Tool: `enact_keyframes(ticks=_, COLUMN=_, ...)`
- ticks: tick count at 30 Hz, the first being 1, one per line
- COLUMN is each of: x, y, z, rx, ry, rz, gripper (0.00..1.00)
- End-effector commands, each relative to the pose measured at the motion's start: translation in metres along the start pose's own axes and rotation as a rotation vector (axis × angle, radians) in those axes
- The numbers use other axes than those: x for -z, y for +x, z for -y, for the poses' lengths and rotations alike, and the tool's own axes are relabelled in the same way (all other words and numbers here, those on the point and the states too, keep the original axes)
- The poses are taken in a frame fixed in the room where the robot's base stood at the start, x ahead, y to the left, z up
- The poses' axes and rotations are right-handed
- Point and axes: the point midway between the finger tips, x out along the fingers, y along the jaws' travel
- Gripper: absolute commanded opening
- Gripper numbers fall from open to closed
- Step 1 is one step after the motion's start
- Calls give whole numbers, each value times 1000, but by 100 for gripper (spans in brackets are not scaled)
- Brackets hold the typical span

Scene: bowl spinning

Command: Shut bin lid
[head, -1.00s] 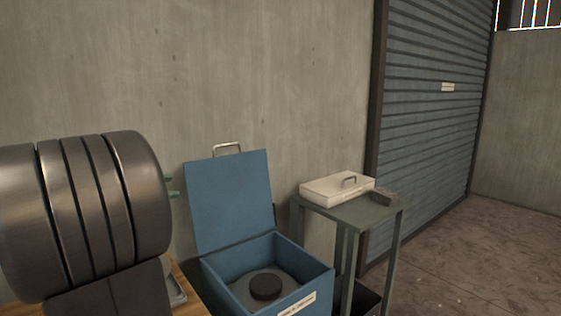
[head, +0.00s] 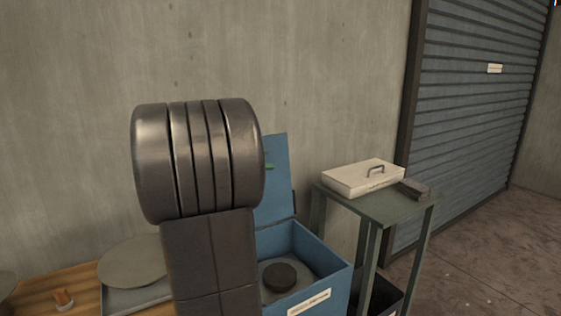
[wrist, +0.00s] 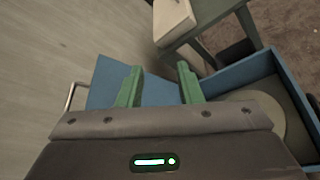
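The blue bin (head: 318,262) stands open against the wall, partly hidden behind my arm in the head view. Its blue lid (head: 274,178) is raised and leans back toward the wall. A dark round puck (head: 279,277) lies inside the bin. In the wrist view the lid (wrist: 108,76) lies beyond my fingers, with its metal handle (wrist: 70,97) at the left and the open bin (wrist: 262,75) at the right. My gripper (wrist: 158,80) has green fingers spread apart with nothing between them. In the head view my arm hides most of the gripper.
A green side table (head: 385,207) right of the bin holds a white case (head: 362,178) and a dark block (head: 414,189). A wooden bench (head: 40,297) at lower left carries a round disc (head: 132,262) and a grey tray (head: 135,297). Floor at right is clear.

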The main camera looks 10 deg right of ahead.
Motion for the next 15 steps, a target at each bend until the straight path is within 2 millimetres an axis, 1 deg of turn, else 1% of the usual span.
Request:
enact_keyframes(ticks=1, x=0, y=12, z=1, rx=4, ry=-1, rz=2, gripper=33)
enact_keyframes(ticks=6, x=0, y=43, z=1, rx=3, ry=0, rz=1, gripper=33)
enact_keyframes(ticks=10, x=0, y=58, z=0, rx=2, ry=1, rz=0, gripper=33)
enact_keyframes(ticks=15, x=0, y=66, z=0, rx=0, ry=0, rz=-1, gripper=33)
